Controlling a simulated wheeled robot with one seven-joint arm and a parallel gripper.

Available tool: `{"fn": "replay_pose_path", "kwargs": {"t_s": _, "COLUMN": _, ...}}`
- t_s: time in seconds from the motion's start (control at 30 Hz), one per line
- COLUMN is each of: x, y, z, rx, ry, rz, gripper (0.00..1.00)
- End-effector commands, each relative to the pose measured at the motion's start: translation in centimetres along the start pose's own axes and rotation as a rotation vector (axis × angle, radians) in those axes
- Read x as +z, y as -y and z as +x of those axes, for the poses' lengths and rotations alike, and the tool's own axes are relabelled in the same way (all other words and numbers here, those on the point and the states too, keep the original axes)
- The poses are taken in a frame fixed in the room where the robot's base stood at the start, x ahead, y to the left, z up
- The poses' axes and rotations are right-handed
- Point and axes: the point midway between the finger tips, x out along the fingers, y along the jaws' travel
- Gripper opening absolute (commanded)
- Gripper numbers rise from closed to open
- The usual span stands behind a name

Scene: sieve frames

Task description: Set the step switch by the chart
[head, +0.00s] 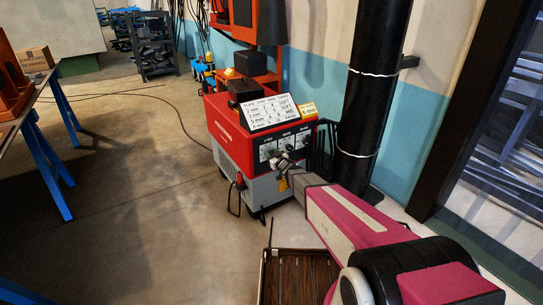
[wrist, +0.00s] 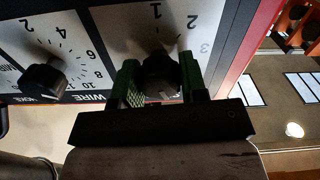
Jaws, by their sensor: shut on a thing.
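My gripper (wrist: 160,85) is shut on a black round knob (wrist: 159,66) on the white panel; its green-padded fingers sit on either side of it. The numbers 1, 2 and 3 show around this knob; its label and pointer are hidden or too dark to read. Beside it on the left is another black knob (wrist: 44,77) with a scale from 2 up past 10, with the word WIRE nearby. In the head view my gripper (head: 284,163) covers part of the red and grey machine's front. The chart (head: 269,112) with rows of mm values stands on top.
A yellow card (head: 308,111), reading a mm value I cannot make out surely, stands right of the chart. A black pipe (head: 368,95) rises behind the machine (head: 228,127). A slatted table (head: 299,278) is in front. Open floor lies to the left.

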Motion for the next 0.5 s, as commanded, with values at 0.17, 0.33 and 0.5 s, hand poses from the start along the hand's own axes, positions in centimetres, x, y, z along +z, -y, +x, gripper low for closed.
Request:
{"fn": "replay_pose_path", "kwargs": {"t_s": 0.17, "x": 0.05, "y": 0.03, "z": -0.07, "rx": 0.000, "ry": 0.001, "rz": -0.001, "gripper": 0.16}}
{"fn": "replay_pose_path", "kwargs": {"t_s": 0.33, "x": 0.05, "y": 0.03, "z": -0.06, "rx": 0.000, "ry": 0.001, "rz": -0.001, "gripper": 0.62}}
{"fn": "replay_pose_path", "kwargs": {"t_s": 0.5, "x": 0.02, "y": 0.02, "z": -0.04, "rx": 0.000, "ry": 0.001, "rz": -0.001, "gripper": 0.65}}
